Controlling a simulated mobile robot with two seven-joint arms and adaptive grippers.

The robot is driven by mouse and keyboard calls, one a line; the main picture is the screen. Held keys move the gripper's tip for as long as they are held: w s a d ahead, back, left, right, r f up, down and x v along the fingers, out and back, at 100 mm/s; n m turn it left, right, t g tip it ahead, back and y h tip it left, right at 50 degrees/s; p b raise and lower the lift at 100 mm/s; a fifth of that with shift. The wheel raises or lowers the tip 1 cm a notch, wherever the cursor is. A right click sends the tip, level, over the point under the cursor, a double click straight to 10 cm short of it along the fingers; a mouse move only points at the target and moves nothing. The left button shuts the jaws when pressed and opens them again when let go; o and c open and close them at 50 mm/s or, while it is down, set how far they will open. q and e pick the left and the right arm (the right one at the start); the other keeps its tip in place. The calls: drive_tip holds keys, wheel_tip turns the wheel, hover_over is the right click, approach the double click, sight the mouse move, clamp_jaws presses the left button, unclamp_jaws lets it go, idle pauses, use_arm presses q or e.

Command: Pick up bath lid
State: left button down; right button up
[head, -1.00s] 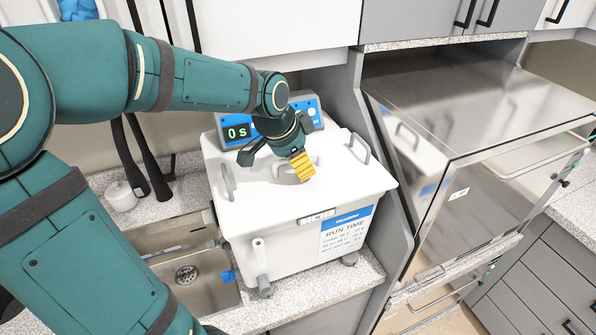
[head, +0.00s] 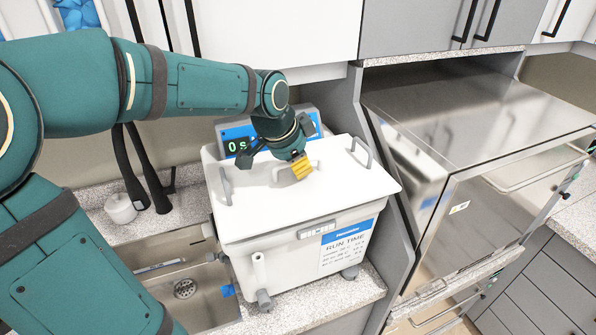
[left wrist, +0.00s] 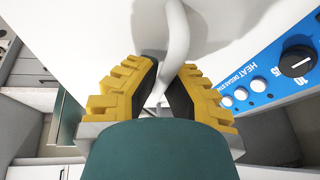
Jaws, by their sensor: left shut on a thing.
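The bath lid (head: 262,205) is a white slab with a grey loop handle at its left, its right and its middle. In the head view it sits slightly raised over the white bath body (head: 292,268), whose rim shows below its front edge. My left gripper (head: 301,168), with yellow ridged fingers, is shut on the lid's middle handle. In the left wrist view the pale handle (left wrist: 176,45) runs between the yellow fingers (left wrist: 160,95). My right gripper is not in view.
A blue control panel (head: 233,131) with a "0 s" display stands behind the lid. A steel sink (head: 160,250) is at the left. A steel autoclave (head: 465,110) stands at the right behind a grey partition. White cabinets (head: 270,30) hang above.

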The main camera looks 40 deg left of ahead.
use_arm(q)
drive_tip(key=b, duration=0.2)
approach(237, 214)
drive_tip(key=x, duration=0.5)
drive_tip(key=shift+f, duration=0.15)
drive_tip(key=shift+w+d+r, duration=0.15)
drive_tip(key=shift+w+r, duration=0.05)
drive_tip(key=shift+w, duration=0.1)
drive_tip(key=w+d+r, duration=0.1)
drive_tip(key=w+d, duration=0.1)
drive_tip(key=w, duration=0.2)
drive_tip(key=w+d+r, duration=0.1)
drive_tip(key=w+d, duration=0.2)
drive_tip(key=w, duration=0.1)
drive_tip(key=w+d+r, duration=0.1)
drive_tip(key=w+d, duration=0.2)
drive_tip(key=w, duration=0.1)
drive_tip(key=shift+w+d, duration=0.2)
drive_tip(key=shift+w, duration=0.2)
drive_tip(key=shift+w+a+f, duration=0.35)
drive_tip(key=shift+w+a, duration=0.4)
drive_tip(key=shift+a, duration=0.7)
drive_tip(key=shift+w+a+f, duration=0.3)
drive_tip(key=shift+w+a, duration=0.45)
drive_tip(key=shift+a, duration=0.7)
drive_tip(key=shift+w+a+f, duration=0.35)
drive_tip(key=shift+w+a, duration=0.35)
drive_tip(key=shift+a, duration=0.75)
drive_tip(key=shift+p, duration=0.3)
drive_tip(key=shift+f, duration=0.15)
